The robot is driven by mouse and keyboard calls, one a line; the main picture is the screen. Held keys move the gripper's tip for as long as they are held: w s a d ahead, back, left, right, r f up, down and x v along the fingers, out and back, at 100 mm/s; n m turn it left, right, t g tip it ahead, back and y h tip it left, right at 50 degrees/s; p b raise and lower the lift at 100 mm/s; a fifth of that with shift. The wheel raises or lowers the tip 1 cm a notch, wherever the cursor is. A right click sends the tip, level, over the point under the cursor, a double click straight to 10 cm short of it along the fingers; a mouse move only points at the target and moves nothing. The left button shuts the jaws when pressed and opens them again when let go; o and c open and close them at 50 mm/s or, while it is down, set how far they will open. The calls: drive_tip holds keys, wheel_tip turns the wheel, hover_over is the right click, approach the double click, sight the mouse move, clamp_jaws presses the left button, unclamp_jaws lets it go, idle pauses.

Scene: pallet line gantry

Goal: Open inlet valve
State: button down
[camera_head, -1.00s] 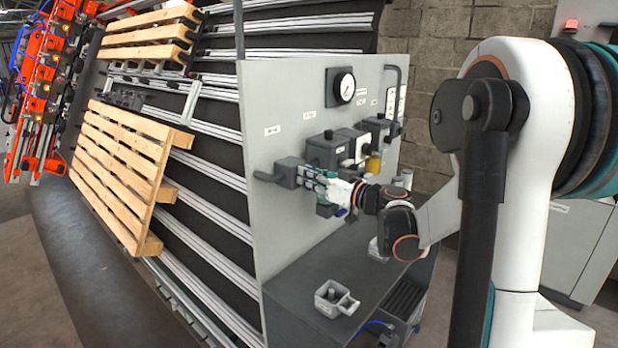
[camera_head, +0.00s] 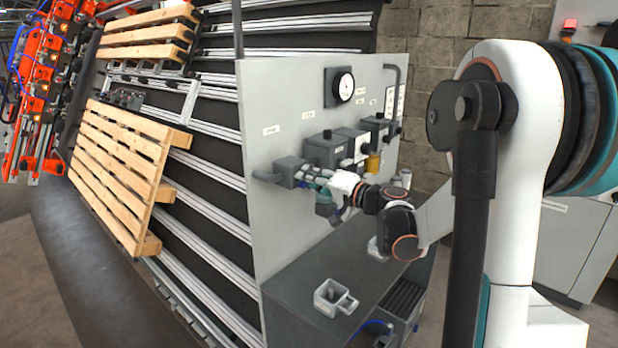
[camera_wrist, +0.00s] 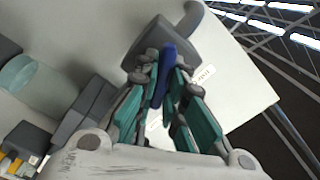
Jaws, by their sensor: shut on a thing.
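The inlet valve is a dark grey block (camera_head: 288,172) at the left end of the grey panel, joined to a pipe. In the wrist view its grey body (camera_wrist: 180,42) is at the top centre, with a blue lever (camera_wrist: 166,74) pointing towards the camera. My gripper (camera_head: 312,175) is in front of the valve. In the wrist view the teal-padded fingers of my gripper (camera_wrist: 162,80) are closed on both sides of the blue lever. The fingers hide part of the lever, and its exact angle on the valve is hard to tell in the head view.
Grey boxes (camera_head: 325,150), a pressure gauge (camera_head: 346,86) and a yellow-bowled unit (camera_head: 373,163) are close by on the panel (camera_head: 285,105). Pallets (camera_head: 125,165) lean on the rack at left.

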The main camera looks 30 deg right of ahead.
drive_tip(key=m, duration=0.5)
drive_tip(key=shift+f+m, duration=0.2)
drive_tip(key=shift+m, duration=0.1)
idle(0.5)
drive_tip(key=c, duration=1.7)
unclamp_jaws()
drive_tip(key=shift+o, duration=0.2)
drive_tip(key=shift+d, duration=0.1)
drive_tip(key=v, duration=1.2)
